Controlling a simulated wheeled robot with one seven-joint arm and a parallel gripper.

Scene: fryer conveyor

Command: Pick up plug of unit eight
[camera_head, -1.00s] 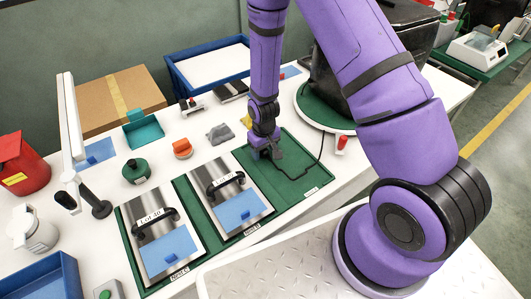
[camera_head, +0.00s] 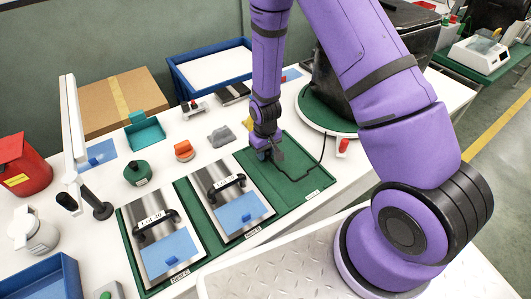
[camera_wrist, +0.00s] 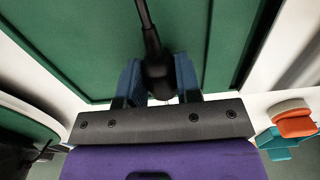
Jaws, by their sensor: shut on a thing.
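My gripper (camera_head: 270,152) is low over the green mat at the right end of the row of nests. In the wrist view its two blue fingers (camera_wrist: 157,82) are shut on a black plug (camera_wrist: 155,68), one on each side. A black cable (camera_wrist: 146,22) leads away from the plug. In the head view the plug is mostly hidden by my gripper, and a thin black cable (camera_head: 322,148) lies across the mat. No unit number can be read on the plug.
The green mat (camera_head: 308,186) is mostly bare.

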